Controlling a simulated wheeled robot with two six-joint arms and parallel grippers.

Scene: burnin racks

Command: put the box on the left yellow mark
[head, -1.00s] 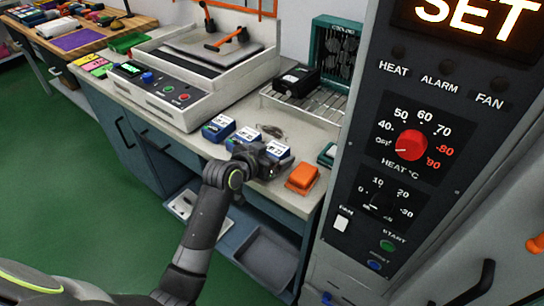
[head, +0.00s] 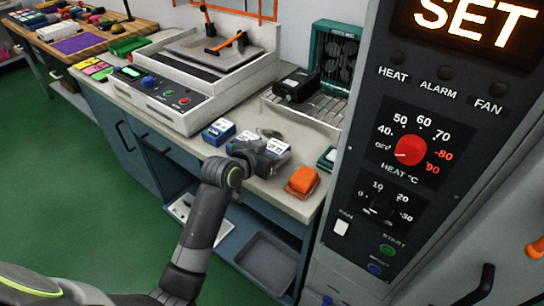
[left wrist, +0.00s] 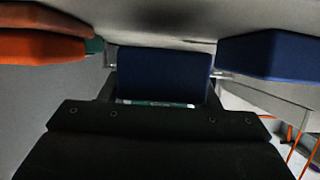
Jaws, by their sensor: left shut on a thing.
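Several small blue boxes with white labels stand in a row near the front of the grey bench (head: 312,207). The left box (head: 218,132) and the middle box (head: 243,138) stand free. My left gripper (head: 265,158) is at the right box (head: 278,147) and shut on it. In the left wrist view the held box (left wrist: 163,75) fills the space between the fingers, and another blue box (left wrist: 268,55) is beside it at the right. I cannot tell how far the held box is off the bench. No yellow mark can be made out for sure. My right gripper is not in view.
An orange object (head: 302,180) lies just right of the held box. A white machine (head: 165,95) stands left behind the boxes. A black item (head: 295,86) sits on a wire rack (head: 318,108). The tall control panel (head: 400,160) blocks the right.

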